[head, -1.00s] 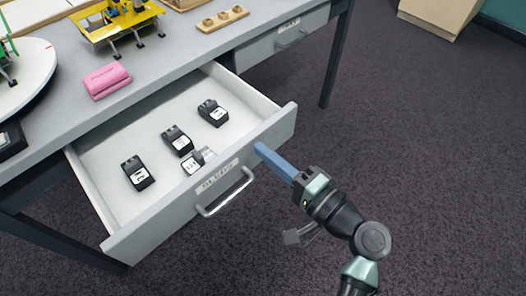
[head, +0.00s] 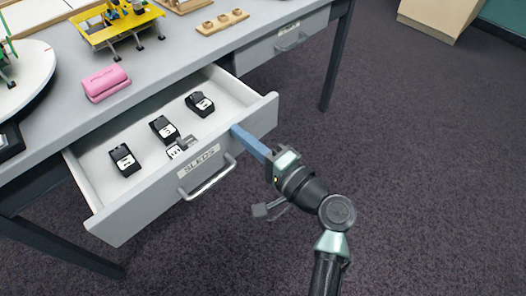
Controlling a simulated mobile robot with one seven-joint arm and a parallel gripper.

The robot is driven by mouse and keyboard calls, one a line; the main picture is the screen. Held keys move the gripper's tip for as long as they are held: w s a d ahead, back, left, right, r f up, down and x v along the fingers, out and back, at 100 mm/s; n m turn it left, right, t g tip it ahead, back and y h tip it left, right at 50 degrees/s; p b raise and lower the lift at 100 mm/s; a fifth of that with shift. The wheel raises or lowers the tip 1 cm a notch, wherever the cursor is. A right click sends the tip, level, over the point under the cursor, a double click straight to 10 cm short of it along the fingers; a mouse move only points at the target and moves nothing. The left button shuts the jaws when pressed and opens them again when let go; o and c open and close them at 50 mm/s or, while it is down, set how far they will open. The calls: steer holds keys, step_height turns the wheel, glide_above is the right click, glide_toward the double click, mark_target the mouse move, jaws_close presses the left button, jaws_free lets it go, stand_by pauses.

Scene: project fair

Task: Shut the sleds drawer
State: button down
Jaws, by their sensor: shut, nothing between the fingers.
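The drawer labelled SLEDS (head: 130,222) stands partly open under the grey table, with a bar handle (head: 208,180) on its front. Several small black sleds with white labels, such as this sled (head: 124,160), lie inside; one near the front wall is partly hidden by it. My gripper (head: 236,131) has blue fingers, shut and empty. Its tips are at the drawer front, right of the handle, and appear to touch it.
A second drawer (head: 285,42) to the right is shut. On the table (head: 150,78) are a pink block (head: 106,83), a yellow stand (head: 115,25), a wooden holder (head: 222,21) and a white round plate (head: 30,75). The dark carpet (head: 430,180) to the right is clear.

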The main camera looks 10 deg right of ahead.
steer(key=b+x, duration=0.4)
steer(key=x, duration=1.3)
